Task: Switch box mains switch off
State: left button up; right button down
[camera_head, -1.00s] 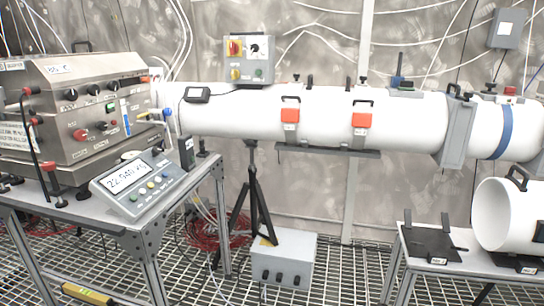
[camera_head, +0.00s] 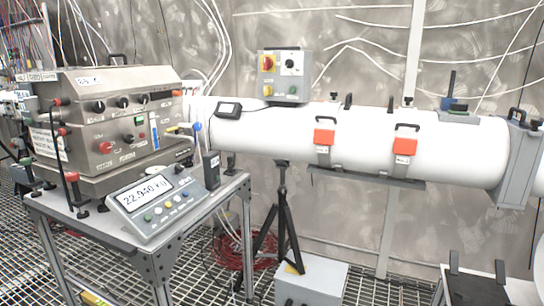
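A grey switch box (camera_head: 285,76) is mounted above the white tube, right of the picture's middle top. Its upper left carries a red rotary switch on a yellow plate (camera_head: 268,63). To the right of that is a black knob on a white plate (camera_head: 291,64). A yellow button (camera_head: 267,90) sits at its lower left. The exact position of the red switch is too small to tell. Neither of my grippers is in view.
A steel bench (camera_head: 235,186) at the left bears a steel instrument unit (camera_head: 75,108) and a scale display (camera_head: 152,200). The long white tube (camera_head: 270,134) runs across behind it. A black tripod (camera_head: 284,215) and a grey floor box (camera_head: 312,284) stand below the tube.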

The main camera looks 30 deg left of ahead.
aim_at(104, 147)
jog(key=u, duration=0.05)
jog(key=i, duration=0.8)
jog(key=u, duration=1.05)
jog(key=i, duration=0.5)
jog(key=u, duration=0.55)
